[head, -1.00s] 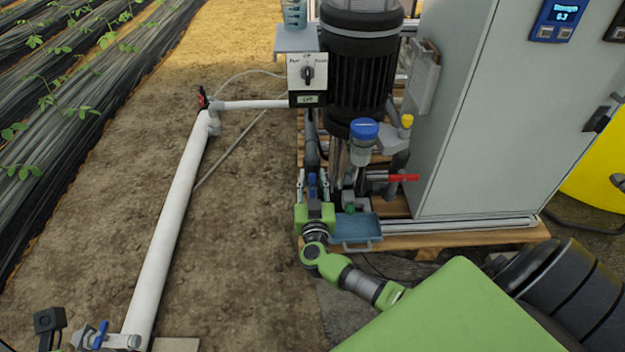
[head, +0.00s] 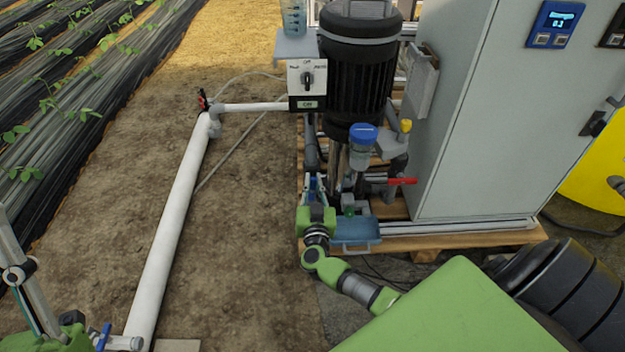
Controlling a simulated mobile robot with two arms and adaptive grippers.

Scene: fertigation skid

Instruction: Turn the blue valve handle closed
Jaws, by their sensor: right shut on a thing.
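My right gripper (head: 315,192) reaches to the foot of the pump, left of the blue tray. It is shut on the blue valve handle (head: 313,183), which shows only as a small blue strip between the fingers. The fingers and the green gripper body hide the valve itself.
The black pump (head: 355,70) and grey cabinet (head: 470,120) stand on a wooden pallet (head: 470,240). A red lever (head: 402,181) and a blue-capped cup (head: 363,140) are close right of my right gripper. A white pipe (head: 175,225) runs along open soil at left.

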